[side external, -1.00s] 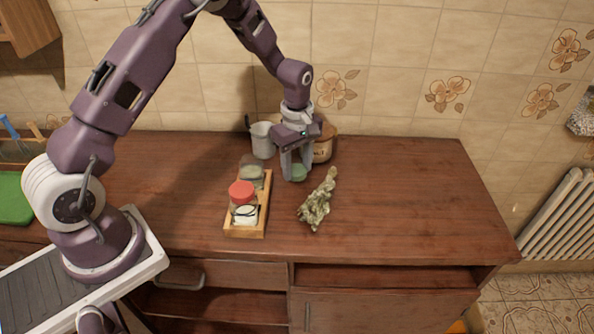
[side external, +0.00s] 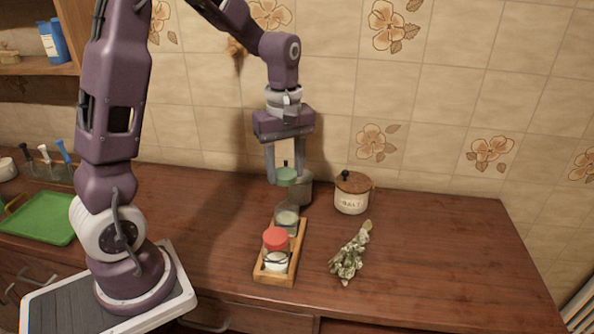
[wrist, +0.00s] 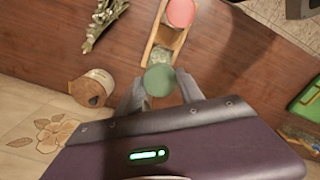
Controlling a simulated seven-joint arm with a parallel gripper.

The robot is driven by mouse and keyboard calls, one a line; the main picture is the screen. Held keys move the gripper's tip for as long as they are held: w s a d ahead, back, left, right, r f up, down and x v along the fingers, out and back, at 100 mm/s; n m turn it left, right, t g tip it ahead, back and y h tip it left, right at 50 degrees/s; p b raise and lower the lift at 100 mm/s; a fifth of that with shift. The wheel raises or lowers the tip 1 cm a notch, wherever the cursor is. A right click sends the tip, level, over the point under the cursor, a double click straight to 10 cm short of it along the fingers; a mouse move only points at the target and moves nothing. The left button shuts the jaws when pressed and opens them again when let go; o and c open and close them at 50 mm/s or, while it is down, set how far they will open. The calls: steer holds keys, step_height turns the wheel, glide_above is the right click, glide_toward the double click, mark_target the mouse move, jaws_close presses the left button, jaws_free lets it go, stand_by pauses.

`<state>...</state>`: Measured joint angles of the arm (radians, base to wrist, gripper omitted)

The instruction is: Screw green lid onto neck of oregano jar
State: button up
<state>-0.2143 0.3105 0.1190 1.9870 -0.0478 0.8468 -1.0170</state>
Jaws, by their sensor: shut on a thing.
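My gripper (side external: 287,180) is shut on the green lid (side external: 286,174) and holds it in the air above the far end of the wooden rack. The lid also shows between the fingers in the wrist view (wrist: 159,80). The open glass jar with greenish contents (side external: 287,219) stands in the far end of the rack, below the lid and apart from it. In the wrist view the jar (wrist: 161,56) is partly hidden by the lid. No label on the jar can be read.
The wooden rack (side external: 299,250) also holds a red-lidded jar (side external: 275,240) at its near end. A dried herb bunch (side external: 349,254) lies to the right. A grey pot (side external: 304,187) stands behind, and a lidded crock (side external: 352,194) farther right. The counter's right side is clear.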

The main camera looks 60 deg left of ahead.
steer(key=shift+f, duration=2.95)
steer(key=shift+f, duration=0.8)
steer(key=o, duration=1.4)
steer(key=shift+r, duration=0.1)
step_height(320, 180, up, 7)
steer(key=shift+f, duration=0.15)
